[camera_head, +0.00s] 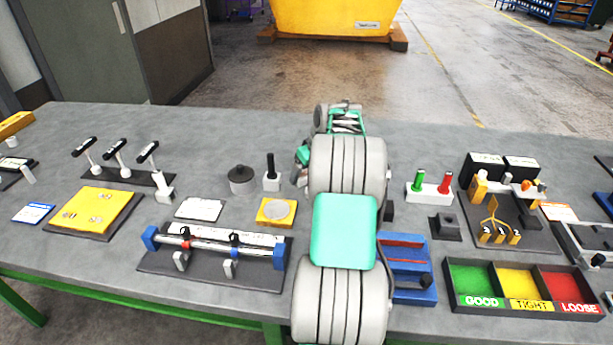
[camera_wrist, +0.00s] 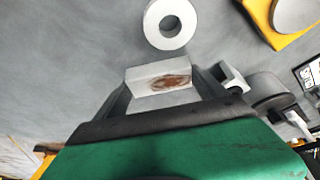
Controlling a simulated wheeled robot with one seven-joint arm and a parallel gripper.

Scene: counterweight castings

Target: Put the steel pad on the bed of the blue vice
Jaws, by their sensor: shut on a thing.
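My gripper (camera_wrist: 163,92) is shut on a grey metal block with a brown rusty patch, which looks like the steel pad (camera_wrist: 145,78). The pad sits between the two fingers in the wrist view, above the grey bench top. In the head view my arm hides the fingers and the pad. The blue vice (camera_head: 415,294) stands at the front of the bench, just right of my arm. It has reddish strips and a dark knob at its right. My arm covers its left part. The vice does not show in the wrist view.
A pale ring (camera_wrist: 171,24) lies beyond the pad. A yellow plate with a grey disc (camera_head: 276,211) lies left of my arm, near a black-handled block (camera_head: 271,183) and a dark-topped cylinder (camera_head: 242,181). A sorting tray (camera_head: 451,300) stands right of the vice.

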